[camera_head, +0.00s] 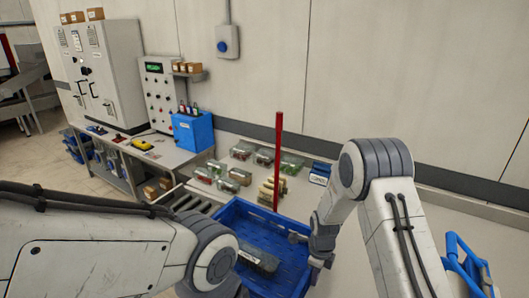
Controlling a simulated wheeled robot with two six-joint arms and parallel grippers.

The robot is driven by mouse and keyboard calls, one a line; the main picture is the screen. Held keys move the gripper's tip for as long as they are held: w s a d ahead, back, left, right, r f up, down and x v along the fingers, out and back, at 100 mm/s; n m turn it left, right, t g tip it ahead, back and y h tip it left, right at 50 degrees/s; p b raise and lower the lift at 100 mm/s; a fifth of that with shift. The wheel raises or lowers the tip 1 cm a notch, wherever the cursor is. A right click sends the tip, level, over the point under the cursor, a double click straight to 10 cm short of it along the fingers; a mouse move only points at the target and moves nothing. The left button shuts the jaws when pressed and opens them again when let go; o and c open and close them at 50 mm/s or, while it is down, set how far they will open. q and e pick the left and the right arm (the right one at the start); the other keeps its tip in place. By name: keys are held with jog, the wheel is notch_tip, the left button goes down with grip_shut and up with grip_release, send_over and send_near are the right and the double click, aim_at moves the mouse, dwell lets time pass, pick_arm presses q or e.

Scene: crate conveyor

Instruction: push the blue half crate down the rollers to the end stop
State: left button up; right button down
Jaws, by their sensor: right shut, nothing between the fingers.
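The blue half crate (228,214) is at the bottom centre, with a dark box (258,260) inside it. Grey rollers (192,201) show just beyond its left far corner. The end stop cannot be made out for certain. My right gripper (312,262) is shut and empty at the crate's right side. Whether it touches the crate wall cannot be told. My left arm crosses the lower left and covers part of the rollers and the crate's near left side.
A red post (278,160) stands upright just behind the crate. Several clear bins (242,150) and a small blue box (320,173) lie beyond it. A workbench (165,154) with a larger blue box (192,131) is at left. A blue-framed object (467,264) is at lower right.

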jog(key=shift+w+a+b, duration=0.15)
jog(key=shift+w+a, duration=0.6)
jog(key=shift+a, duration=0.55)
jog(key=shift+w+a+b, duration=0.2)
jog(key=shift+w+a, duration=0.6)
jog(key=shift+a, duration=0.5)
jog(key=shift+w+a+b, duration=0.15)
jog(key=shift+w+a, duration=0.6)
jog(key=shift+a, duration=0.55)
notch_tip(320, 180, up, 12)
jog(key=s+d+p, duration=0.1)
jog(key=d+p, duration=0.1)
jog(key=p, duration=0.6)
jog(key=shift+s+d, duration=0.3)
jog(key=shift+d, duration=0.05)
